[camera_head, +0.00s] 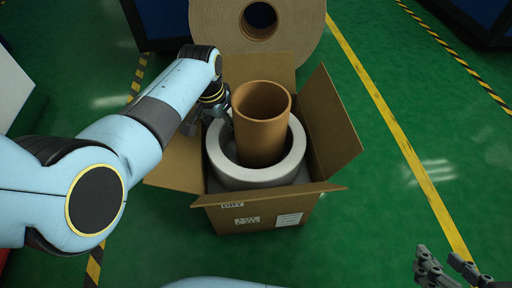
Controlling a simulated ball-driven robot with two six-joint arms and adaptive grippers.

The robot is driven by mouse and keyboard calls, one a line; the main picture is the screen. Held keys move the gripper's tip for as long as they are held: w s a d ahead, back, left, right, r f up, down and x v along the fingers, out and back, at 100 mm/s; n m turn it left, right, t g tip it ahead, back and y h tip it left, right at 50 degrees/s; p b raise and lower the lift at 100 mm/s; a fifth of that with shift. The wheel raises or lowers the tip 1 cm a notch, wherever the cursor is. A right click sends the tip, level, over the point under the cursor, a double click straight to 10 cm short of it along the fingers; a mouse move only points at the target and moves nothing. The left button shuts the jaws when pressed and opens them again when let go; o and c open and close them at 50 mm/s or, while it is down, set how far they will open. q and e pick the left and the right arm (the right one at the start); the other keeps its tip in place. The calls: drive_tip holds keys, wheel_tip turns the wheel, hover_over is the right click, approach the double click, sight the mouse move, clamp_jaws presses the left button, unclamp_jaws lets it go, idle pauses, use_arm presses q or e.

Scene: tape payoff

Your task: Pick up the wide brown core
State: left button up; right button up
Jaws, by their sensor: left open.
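The wide brown core (262,135) stands upright as an open tube inside the hole of a thick grey-white ring (236,176). The ring sits in an open cardboard box (241,213) on the green floor. My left gripper (229,118) is open at the core's left side, over the box's left part. Its fingers are partly hidden, and I cannot tell whether they touch the core. My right gripper (447,267) is low in the right corner, well away from the box, with its fingers apart and nothing between them.
The box flaps stand open, with a tall right flap (333,123) beside the core. A big brown roll (215,25) stands behind the box. Yellow floor lines (385,115) run past on the right, where the green floor is clear.

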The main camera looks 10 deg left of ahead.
use_arm(q)
drive_tip(key=shift+c, duration=0.2)
clamp_jaws()
drive_tip(key=shift+r, duration=0.2)
